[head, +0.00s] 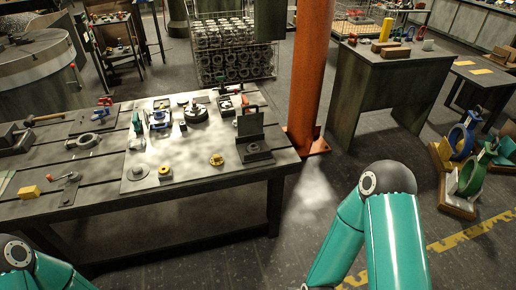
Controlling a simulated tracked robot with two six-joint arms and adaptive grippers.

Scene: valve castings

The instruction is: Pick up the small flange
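A small grey disc with a raised hub (138,172) lies flat near the front edge of the workbench and looks like a small flange. A yellow ring-shaped part (165,172) lies just right of it, and a small brass-coloured round part (216,159) lies further right. A larger flanged casting (196,114) sits further back. I cannot tell for certain which one is the small flange. My two teal arms show at the bottom left and bottom right, in front of the bench. Neither gripper is visible.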

